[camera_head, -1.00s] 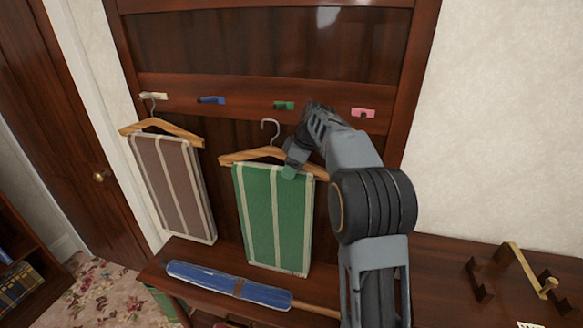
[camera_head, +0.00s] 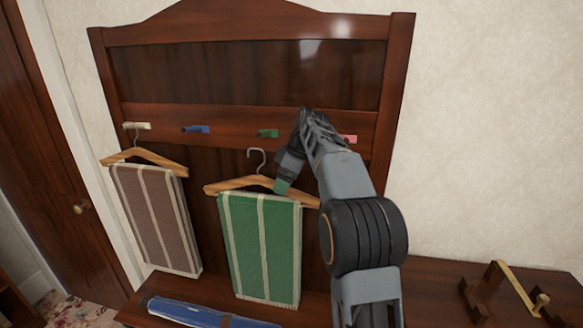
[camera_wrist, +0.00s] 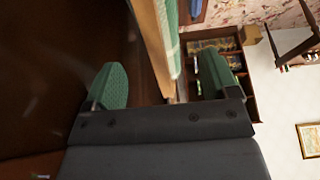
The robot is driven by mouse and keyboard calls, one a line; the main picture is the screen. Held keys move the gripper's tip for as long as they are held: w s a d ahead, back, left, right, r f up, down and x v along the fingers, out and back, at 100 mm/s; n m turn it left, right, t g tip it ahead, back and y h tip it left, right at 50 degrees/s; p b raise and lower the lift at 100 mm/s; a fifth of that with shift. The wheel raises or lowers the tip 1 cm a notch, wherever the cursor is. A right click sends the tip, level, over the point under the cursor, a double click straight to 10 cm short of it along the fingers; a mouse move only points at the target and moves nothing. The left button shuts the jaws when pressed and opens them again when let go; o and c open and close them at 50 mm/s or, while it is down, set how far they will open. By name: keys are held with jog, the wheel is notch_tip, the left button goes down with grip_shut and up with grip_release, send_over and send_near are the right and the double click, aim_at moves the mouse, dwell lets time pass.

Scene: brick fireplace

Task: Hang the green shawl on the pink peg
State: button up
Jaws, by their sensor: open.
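The green shawl (camera_head: 265,240), with pale stripes, is folded over a wooden hanger (camera_head: 225,187). The hanger's metal hook (camera_head: 257,156) is below the green peg and visibly on no peg. My gripper (camera_head: 281,186) is open at the hanger's right shoulder. In the wrist view, my gripper's green-padded fingers (camera_wrist: 162,84) are spread apart, with the wooden hanger (camera_wrist: 150,38) and a strip of the shawl (camera_wrist: 172,30) showing between them. Contact is unclear. The pink peg (camera_head: 351,139) is at the right end of the rail, partly hidden by my arm.
A brown striped shawl (camera_head: 155,215) on a hanger hangs from the cream peg (camera_head: 136,125). Blue (camera_head: 196,129) and green (camera_head: 268,133) pegs are bare. A blue item (camera_head: 195,314) lies on the bench below. A brass-and-wood object (camera_head: 515,290) stands at right.

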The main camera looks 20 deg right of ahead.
jog(key=v, duration=0.6)
jog(key=shift+r, duration=0.1)
jog(key=shift+s+a+r, duration=0.1)
jog(key=shift+s, duration=0.1)
jog(key=s+a+f+m+t+h, duration=0.1)
jog(key=s+a+f+m, duration=0.1)
jog(key=s+a+m, duration=0.35)
jog(key=s+a+f+m+h, duration=0.2)
jog(key=s, duration=0.7)
jog(key=s+a+f+m+t, duration=0.1)
jog(key=s+f+m, duration=0.2)
jog(key=s+f, duration=0.8)
jog(key=shift+s+f+m+t+h, duration=0.15)
jog(key=shift+s+m+t+h, duration=0.15)
jog(key=shift+m+h, duration=0.1)
